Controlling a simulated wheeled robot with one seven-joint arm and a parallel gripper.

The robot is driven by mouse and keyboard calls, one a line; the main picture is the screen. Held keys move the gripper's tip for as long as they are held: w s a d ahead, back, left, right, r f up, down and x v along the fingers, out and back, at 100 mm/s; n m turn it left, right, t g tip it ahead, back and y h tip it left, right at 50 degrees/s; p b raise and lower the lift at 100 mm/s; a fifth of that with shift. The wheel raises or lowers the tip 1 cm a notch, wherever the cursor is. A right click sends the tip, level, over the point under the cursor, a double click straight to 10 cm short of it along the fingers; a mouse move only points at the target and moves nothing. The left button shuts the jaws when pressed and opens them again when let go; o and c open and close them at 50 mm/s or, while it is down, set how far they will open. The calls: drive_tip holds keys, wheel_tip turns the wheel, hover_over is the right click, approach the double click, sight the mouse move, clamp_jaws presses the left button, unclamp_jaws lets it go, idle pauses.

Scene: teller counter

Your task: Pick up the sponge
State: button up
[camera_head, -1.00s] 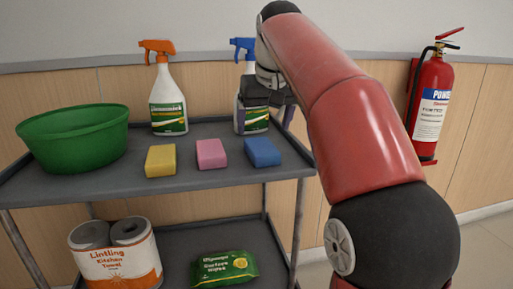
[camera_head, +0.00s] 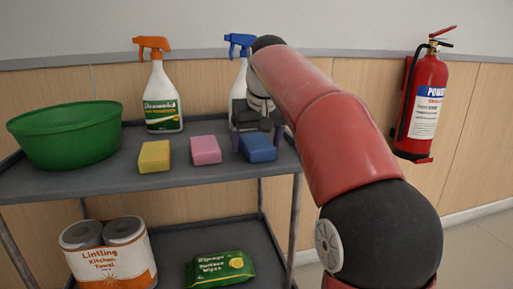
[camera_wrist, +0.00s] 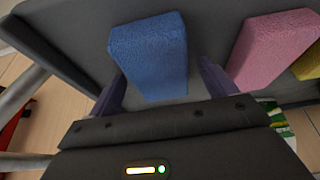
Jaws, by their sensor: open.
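Three sponges lie in a row on the cart's upper shelf: a yellow sponge (camera_head: 154,156), a pink sponge (camera_head: 205,150) and a blue sponge (camera_head: 259,149). My gripper (camera_head: 257,143) is open over the blue sponge, pointing down at it. In the wrist view, the blue sponge (camera_wrist: 150,52) lies between the lines of the two fingers of my gripper (camera_wrist: 163,88), with a gap on each side. The pink sponge (camera_wrist: 272,48) is outside the right finger there, and the yellow one (camera_wrist: 310,62) is partly cut off at the edge.
A green basin (camera_head: 65,137) stands on the upper shelf (camera_head: 105,183) at left. An orange-topped spray bottle (camera_head: 162,100) and a blue-topped one (camera_head: 240,78), partly hidden by my arm, stand behind the sponges. Paper towels (camera_head: 110,262) and a wipes pack (camera_head: 220,269) sit below.

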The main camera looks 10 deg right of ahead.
drive_tip(key=shift+f, duration=0.1)
drive_tip(key=shift+c, duration=0.2)
drive_tip(key=c, duration=1)
